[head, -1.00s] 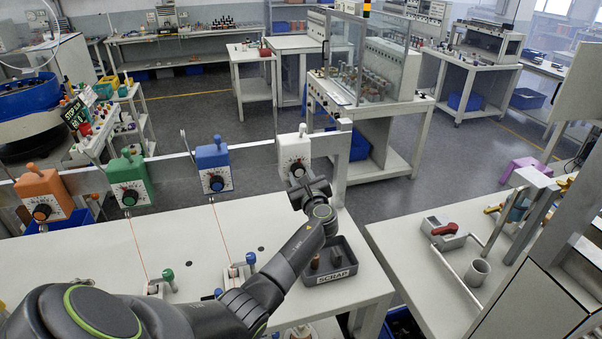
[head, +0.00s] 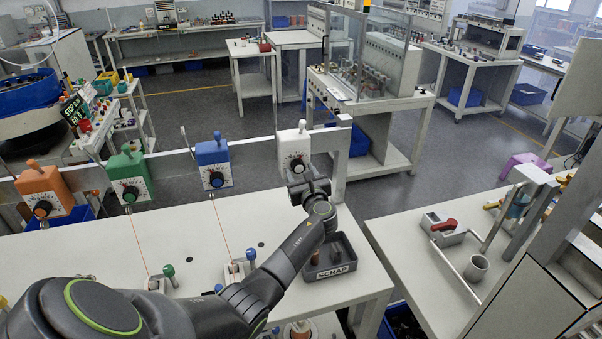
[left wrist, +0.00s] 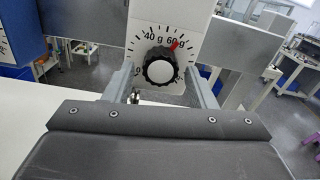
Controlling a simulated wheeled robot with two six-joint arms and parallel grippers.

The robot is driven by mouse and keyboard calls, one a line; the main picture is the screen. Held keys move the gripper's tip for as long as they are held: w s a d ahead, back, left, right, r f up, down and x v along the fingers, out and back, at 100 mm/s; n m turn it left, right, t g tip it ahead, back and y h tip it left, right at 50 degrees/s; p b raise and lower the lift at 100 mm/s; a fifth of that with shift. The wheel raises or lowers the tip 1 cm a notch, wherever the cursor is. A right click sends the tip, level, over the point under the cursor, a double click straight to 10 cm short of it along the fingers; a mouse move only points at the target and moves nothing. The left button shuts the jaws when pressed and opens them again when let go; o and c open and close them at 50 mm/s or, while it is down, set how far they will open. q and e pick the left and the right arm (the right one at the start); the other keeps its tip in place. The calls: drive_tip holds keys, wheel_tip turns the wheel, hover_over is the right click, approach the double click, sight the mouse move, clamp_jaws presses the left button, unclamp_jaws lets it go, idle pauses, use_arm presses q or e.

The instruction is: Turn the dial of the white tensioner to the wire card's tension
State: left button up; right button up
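The white tensioner (head: 293,147) stands last at the right of a rail of coloured tensioners. In the left wrist view its black dial knob (left wrist: 160,67) with a pale centre faces me, and a red pointer stands at about the 60 g mark. My left gripper (head: 299,174) is in front of this dial; in the left wrist view its two fingers (left wrist: 163,84) are open, one on each side of the knob, with gaps. A dark sign with pale lettering (head: 73,110) stands at the far left; I cannot tell whether it is the wire card. My right gripper is out of view.
Blue (head: 213,165), green (head: 129,177) and orange (head: 45,193) tensioners stand to the left. A grey scrap bin (head: 331,262) sits on the table under my left forearm. The white tabletop (head: 190,232) is mostly clear, with thin wires rising from it.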

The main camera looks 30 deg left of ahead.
use_arm(q)
drive_tip(key=shift+o, duration=0.4)
drive_tip(key=shift+r, duration=0.1)
drive_tip(key=b+v, duration=0.5)
drive_tip(key=v, duration=1.2)
drive_tip(key=shift+s, duration=0.2)
